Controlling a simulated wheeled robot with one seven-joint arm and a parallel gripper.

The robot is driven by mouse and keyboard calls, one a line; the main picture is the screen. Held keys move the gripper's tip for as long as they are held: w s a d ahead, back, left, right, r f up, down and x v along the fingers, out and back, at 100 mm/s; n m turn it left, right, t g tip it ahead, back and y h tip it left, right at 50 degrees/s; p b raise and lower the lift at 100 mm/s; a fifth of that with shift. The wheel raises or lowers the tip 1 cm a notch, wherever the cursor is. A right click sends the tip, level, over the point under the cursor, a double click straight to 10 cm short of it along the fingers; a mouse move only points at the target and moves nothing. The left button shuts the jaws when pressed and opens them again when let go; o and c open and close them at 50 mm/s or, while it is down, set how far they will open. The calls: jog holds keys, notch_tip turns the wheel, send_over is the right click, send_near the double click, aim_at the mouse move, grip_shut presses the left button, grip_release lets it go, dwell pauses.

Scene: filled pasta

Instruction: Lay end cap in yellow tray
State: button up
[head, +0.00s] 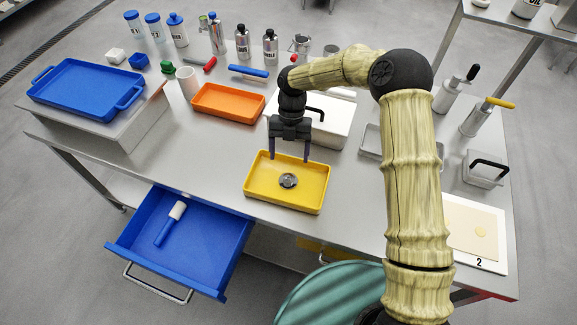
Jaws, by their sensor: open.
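The yellow tray (262,193) sits near the front edge of the steel table. The end cap (288,181), a small round metallic piece, lies on the tray's floor near its middle. My gripper (289,160) is open, pointing down over the back part of the tray. Its two dark fingers are spread apart with nothing between them. The end cap appears apart from the fingers, slightly in front of and below them in the picture. How high the fingertips are above the tray floor is hard to tell.
An orange tray (228,117) lies behind left, and a blue tray (85,88) stands on a raised box at far left. A white lidded box (330,125) stands behind my gripper. An open blue drawer (205,245) juts out at the front left. Bottles line the back edge.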

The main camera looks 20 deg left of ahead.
jog(key=v, duration=0.6)
jog(key=shift+f, duration=0.1)
dwell(0.4)
jog(key=s+d+r+n+t, duration=0.2)
jog(key=s+d+n, duration=0.3)
jog(key=d+n, duration=0.5)
jog(key=s+d+r+n+t, duration=0.2)
jog(key=s+d+n, duration=0.3)
jog(key=d+n, duration=0.5)
jog(key=s+d+r+n+t, duration=0.3)
jog(key=s+d+n, duration=0.2)
jog(key=d+n, duration=0.4)
jog(key=n, duration=0.5)
jog(key=shift+d+r+y, duration=0.3)
jog(key=shift+d+r, duration=0.05)
jog(key=shift+d, duration=0.05)
